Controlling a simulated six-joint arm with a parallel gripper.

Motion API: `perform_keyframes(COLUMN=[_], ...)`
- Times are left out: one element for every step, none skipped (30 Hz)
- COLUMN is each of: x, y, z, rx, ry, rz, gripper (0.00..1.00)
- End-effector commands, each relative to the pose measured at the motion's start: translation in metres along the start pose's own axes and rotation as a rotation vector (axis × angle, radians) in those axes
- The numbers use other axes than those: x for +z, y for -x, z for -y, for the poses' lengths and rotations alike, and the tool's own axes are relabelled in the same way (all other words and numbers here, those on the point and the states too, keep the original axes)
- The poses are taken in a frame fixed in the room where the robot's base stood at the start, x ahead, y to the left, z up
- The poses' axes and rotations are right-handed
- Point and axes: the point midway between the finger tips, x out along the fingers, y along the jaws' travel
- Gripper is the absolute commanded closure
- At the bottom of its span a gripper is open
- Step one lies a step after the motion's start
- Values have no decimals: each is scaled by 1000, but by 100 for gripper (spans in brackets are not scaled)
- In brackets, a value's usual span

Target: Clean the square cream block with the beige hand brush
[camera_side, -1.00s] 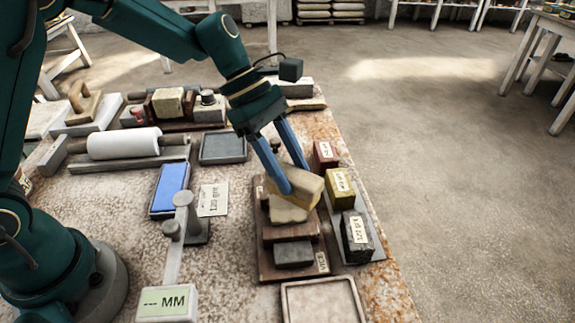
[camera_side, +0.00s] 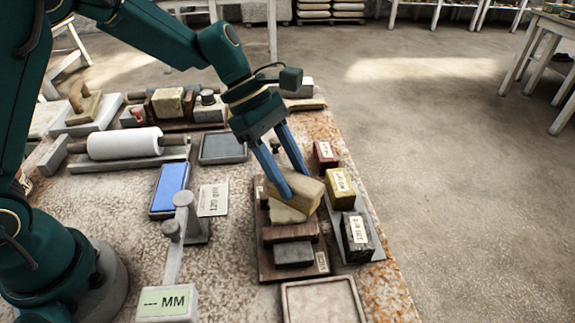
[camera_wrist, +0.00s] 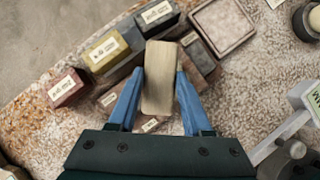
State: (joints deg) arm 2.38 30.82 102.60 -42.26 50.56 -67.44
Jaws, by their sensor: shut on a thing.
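My gripper (camera_side: 296,184) is shut on the beige hand brush (camera_side: 306,184), with one blue finger on each side of its body. The brush is tilted, and its yellowish underside faces down over the square cream block (camera_side: 286,213). The block sits on the dark wooden fixture (camera_side: 267,262) and is partly covered by the brush. The two appear to touch or nearly touch. In the wrist view my gripper (camera_wrist: 159,80) holds the brush (camera_wrist: 160,65), which hides the block.
Labelled red (camera_side: 325,154), yellow (camera_side: 340,188) and black (camera_side: 356,236) blocks stand close on the right. A shallow tray (camera_side: 286,305) lies in front. A measuring stand (camera_side: 172,262), a blue pad (camera_side: 171,187) and a white roller (camera_side: 125,143) are on the left.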

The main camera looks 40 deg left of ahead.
Motion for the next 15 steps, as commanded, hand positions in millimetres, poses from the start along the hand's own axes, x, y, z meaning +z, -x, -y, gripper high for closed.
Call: perform_keyframes(x=[-1, -2, -3, -5, -6, -7, -8, -9, -10, -10, -11, -13, -15, -16, -17], y=[1, 2, 3, 4, 5, 6, 7, 7, 8, 8, 9, 10, 10, 11, 12], z=[0, 0, 0, 0, 0, 0, 0, 0, 0, 0, 0, 0, 0, 0, 0], rx=[0, 1, 1, 1, 1, 2, 1, 1, 1, 1, 1, 1, 2, 1, 1], ry=[1, 1, 1, 2, 2, 1, 1, 1, 1, 1, 1, 2, 3, 2, 1], rz=[0, 0, 0, 0, 0, 0, 0, 0, 0, 0, 0, 0, 0, 0, 0], gripper=[95, 95, 95, 95, 95, 95, 95, 95, 95, 95, 95, 95, 95, 95, 95])
